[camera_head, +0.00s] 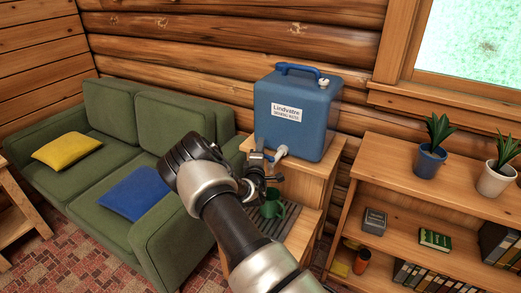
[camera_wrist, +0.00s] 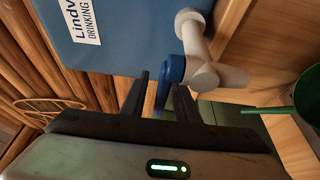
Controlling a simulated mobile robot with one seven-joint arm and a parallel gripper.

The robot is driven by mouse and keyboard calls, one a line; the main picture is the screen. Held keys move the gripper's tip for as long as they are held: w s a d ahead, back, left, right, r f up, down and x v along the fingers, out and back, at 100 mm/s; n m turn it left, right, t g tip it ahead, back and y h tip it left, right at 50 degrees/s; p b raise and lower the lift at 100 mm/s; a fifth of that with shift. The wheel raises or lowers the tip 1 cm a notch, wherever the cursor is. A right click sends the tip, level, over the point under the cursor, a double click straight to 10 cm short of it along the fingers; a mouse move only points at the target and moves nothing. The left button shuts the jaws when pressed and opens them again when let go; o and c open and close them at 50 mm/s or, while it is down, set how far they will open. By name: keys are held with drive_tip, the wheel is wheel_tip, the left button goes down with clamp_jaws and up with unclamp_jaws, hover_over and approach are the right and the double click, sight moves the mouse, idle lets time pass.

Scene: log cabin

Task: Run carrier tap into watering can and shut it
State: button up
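The blue water carrier (camera_head: 306,125) stands upright on a wooden stand, its white tap (camera_head: 281,152) at the front, low down. In the wrist view the white tap (camera_wrist: 203,72) has a blue lever (camera_wrist: 172,72). My gripper (camera_head: 263,166) is at the tap. In the wrist view my gripper (camera_wrist: 160,85) has its two dark fingers apart, one on each side of the blue lever, with a gap showing on the left. I cannot tell whether water flows. The green watering can (camera_head: 271,207) stands below the tap, partly hidden by my arm; its rim also shows in the wrist view (camera_wrist: 307,97).
The can is on a dark slatted tray (camera_head: 283,222) on the stand's lower step. A green sofa (camera_head: 165,215) with cushions is on the left. A wooden shelf (camera_head: 415,195) with two potted plants and books is on the right.

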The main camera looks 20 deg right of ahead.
clamp_jaws()
drive_tip(key=shift+s+a+n+t+y+b, duration=0.2)
drive_tip(key=shift+a+n+t+y+b, duration=0.25)
drive_tip(key=shift+n+y, duration=0.65)
drive_tip(key=shift+s+a+n+t+y+b, duration=0.2)
drive_tip(key=shift+a+n+t+y, duration=0.45)
drive_tip(key=shift+y, duration=0.85)
unclamp_jaws()
